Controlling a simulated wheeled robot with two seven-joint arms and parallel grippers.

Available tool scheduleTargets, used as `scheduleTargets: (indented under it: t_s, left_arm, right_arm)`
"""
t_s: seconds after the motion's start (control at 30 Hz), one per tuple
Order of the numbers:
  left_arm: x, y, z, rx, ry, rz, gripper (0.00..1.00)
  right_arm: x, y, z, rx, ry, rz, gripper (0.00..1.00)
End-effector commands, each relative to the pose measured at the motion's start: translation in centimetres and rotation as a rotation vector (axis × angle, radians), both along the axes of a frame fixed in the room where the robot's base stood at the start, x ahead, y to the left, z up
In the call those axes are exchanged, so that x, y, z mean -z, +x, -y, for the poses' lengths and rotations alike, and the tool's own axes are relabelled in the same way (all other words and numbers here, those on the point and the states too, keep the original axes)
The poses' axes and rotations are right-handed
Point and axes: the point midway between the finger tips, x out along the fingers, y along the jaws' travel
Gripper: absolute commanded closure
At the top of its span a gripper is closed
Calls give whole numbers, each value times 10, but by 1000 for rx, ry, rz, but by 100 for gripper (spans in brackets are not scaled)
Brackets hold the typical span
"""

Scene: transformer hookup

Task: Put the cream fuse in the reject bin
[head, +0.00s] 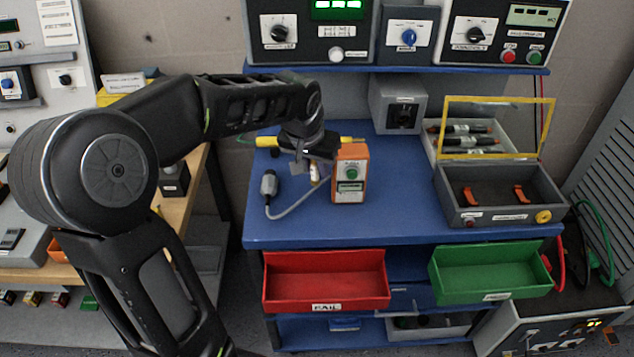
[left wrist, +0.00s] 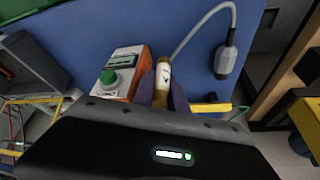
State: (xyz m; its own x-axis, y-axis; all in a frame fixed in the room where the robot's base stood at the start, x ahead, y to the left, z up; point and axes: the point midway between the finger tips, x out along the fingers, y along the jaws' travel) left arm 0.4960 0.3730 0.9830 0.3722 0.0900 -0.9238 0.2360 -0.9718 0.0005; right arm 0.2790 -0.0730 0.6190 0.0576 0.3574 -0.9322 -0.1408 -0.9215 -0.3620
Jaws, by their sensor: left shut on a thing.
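The cream fuse (left wrist: 162,76) is between the two fingers of my left gripper (left wrist: 162,92) in the left wrist view, with its gold end cap outward. In the head view my left gripper (head: 306,166) is over the blue bench, and a small part of the fuse (head: 314,176) shows below it, just left of the orange tester. The gripper is shut on the fuse. A red open bin (head: 325,292) labelled FAIL is at the bench's front edge, below and in front of the gripper. It looks empty. My right gripper is not in view.
The orange tester (head: 350,172) with a green button stands close beside the gripper. A grey probe (head: 269,184) on a cable lies to the left. A green bin (head: 490,272) hangs to the right. An open grey case (head: 500,205) sits at the right; the bench's front middle is clear.

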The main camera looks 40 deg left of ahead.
Motion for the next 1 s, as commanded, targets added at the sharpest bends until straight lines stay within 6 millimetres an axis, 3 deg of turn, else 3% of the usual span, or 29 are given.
scheduleTargets:
  t_s: [0.3,0.5,1.0]
  left_arm:
    - [-64,1,0,0,0,4,100]
    - [-89,0,0,1,1,2,100]
    - [-97,0,0,1,0,0,100]
  right_arm:
    - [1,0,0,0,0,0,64]
    - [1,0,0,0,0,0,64]
    - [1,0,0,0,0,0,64]
